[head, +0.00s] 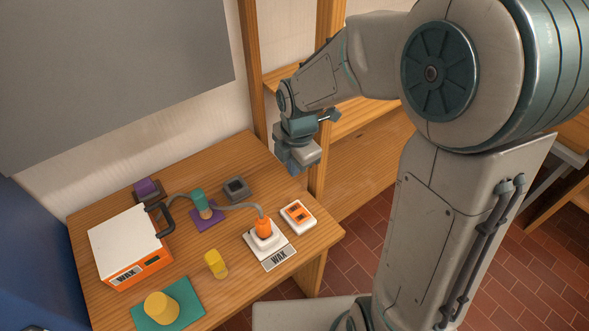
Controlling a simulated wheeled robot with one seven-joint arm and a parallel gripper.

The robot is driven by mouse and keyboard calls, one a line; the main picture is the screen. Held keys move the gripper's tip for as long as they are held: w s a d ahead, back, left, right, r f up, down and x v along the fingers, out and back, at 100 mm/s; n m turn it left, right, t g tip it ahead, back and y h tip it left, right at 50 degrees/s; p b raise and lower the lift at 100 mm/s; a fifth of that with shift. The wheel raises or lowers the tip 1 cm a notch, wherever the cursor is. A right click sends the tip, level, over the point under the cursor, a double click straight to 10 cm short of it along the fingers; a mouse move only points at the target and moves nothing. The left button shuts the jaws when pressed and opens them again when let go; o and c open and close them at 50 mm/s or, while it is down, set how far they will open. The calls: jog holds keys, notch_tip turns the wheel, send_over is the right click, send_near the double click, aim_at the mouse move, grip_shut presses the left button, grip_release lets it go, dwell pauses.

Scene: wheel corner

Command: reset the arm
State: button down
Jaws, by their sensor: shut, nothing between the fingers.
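My gripper (300,163) hangs from my bent arm above the back right part of the wooden table (185,268). It points down, is shut and holds nothing. It is apart from everything on the table. The small dark grey box (236,188) is the thing on the table closest below it, a little to the left.
Wooden shelves (365,120) stand behind my gripper.

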dwell(0.4)
jog(key=s+d+r+m+t, duration=0.1)
jog(key=s+d+r+m, duration=0.3)
jog(key=m, duration=0.8)
jog(key=s+d+r+m, duration=0.5)
jog(key=s+d+m, duration=0.2)
jog(key=m, duration=0.5)
jog(key=shift+s+d+r+m+t+h+p, duration=0.15)
jog(key=shift+s+d+m+t+h+p, duration=0.2)
jog(key=shift+s, duration=0.9)
jog(key=shift+a, duration=0.1)
